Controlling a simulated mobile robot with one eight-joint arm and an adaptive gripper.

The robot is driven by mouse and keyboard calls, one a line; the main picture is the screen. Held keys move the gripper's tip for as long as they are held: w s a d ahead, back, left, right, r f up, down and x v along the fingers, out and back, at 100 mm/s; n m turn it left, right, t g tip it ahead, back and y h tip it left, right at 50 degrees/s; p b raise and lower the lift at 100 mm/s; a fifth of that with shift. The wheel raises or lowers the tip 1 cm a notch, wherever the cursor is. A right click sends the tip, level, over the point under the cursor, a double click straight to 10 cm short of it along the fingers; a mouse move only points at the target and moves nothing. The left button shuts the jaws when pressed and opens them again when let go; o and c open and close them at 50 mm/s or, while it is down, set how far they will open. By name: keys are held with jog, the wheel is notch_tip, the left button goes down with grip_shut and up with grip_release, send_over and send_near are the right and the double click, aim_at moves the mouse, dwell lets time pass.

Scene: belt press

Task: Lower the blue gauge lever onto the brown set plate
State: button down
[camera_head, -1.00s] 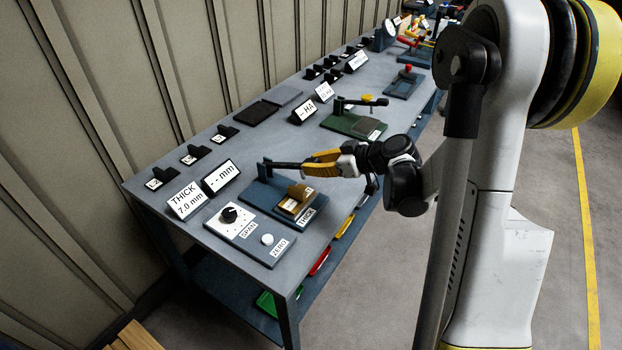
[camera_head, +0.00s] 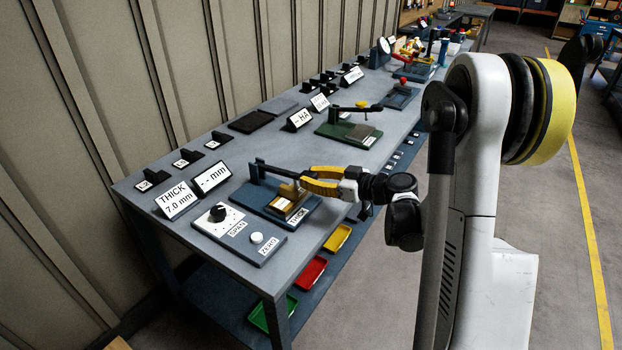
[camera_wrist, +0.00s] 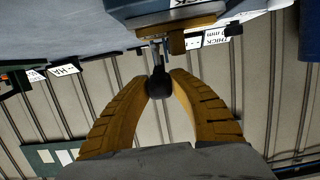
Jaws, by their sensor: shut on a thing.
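The gauge lever (camera_head: 277,171) shows as a dark bar running from its post on the blue base (camera_head: 258,206) to my gripper (camera_head: 304,180). My yellow-fingered gripper is shut on the lever's free end. In the wrist view, the dark round lever end (camera_wrist: 159,84) sits between the fingertips. The brown set plate (camera_head: 281,205) lies on the base below the lever, behind the THICK label. A brown block (camera_head: 290,190) stands over the plate under the lever and also shows in the wrist view (camera_wrist: 177,42). I cannot tell whether lever and block touch.
A panel (camera_head: 238,231) with a black SPAN knob and white ZERO button is in front. A "- - mm" display (camera_head: 212,177) and a THICK 7.0 mm sign (camera_head: 177,200) stand to the left. A green lever fixture (camera_head: 349,131) is farther back. Coloured trays (camera_head: 311,270) are below.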

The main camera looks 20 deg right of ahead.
jog(key=c, duration=1.1)
grip_release()
jog(key=shift+c, duration=0.2)
jog(key=v, duration=1.2)
